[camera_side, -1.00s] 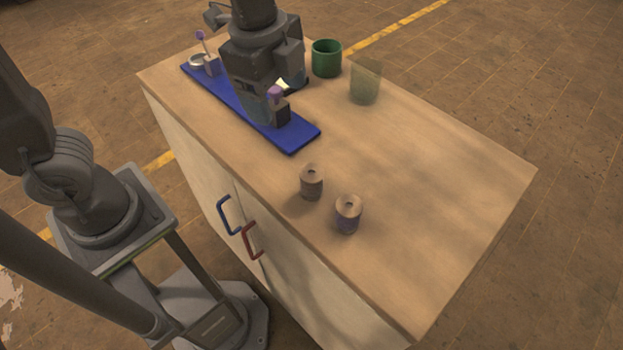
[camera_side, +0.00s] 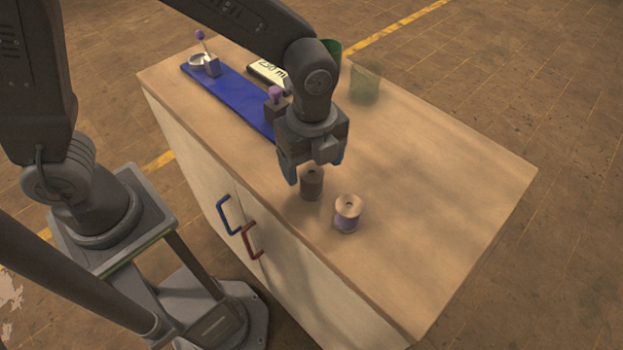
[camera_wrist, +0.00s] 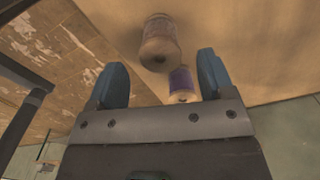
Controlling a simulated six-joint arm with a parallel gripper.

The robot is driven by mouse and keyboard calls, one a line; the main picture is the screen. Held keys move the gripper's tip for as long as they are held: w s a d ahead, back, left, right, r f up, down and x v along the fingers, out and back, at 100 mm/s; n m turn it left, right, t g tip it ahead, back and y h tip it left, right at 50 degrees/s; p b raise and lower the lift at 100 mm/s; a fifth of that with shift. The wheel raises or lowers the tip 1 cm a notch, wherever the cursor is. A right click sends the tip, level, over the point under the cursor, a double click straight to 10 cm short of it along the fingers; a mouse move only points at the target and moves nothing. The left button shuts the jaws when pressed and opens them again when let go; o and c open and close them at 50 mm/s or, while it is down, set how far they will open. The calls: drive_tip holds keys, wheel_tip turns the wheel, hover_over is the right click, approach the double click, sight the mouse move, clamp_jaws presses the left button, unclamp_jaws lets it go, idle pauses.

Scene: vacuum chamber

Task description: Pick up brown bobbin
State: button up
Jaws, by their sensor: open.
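The brown bobbin (camera_side: 312,185) stands upright on the wooden table top, near its front edge. In the wrist view the brown bobbin (camera_wrist: 160,42) shows beyond the fingertips, roughly in line with the gap. My gripper (camera_side: 315,168) is open and empty, pointing down just above and behind the brown bobbin in the side view. Its two blue fingers (camera_wrist: 163,75) are spread wide in the wrist view. Contact with the bobbin cannot be told. A second bobbin with purple thread (camera_side: 347,214) stands close by, to the right; it also shows in the wrist view (camera_wrist: 182,84).
A blue board (camera_side: 225,92) carries small blocks with purple knobs. A white display (camera_side: 267,72) lies behind it. A green cup (camera_side: 333,47), mostly hidden by my arm, and a translucent cup (camera_side: 365,85) stand at the back. The table's right side is clear.

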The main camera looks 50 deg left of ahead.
sight(312, 173)
wheel_tip(312, 173, down, 5)
drive_tip(key=shift+f, duration=0.1)
drive_tip(key=shift+c, duration=0.2)
drive_tip(key=c, duration=0.9)
drive_tip(key=shift+c, duration=0.2)
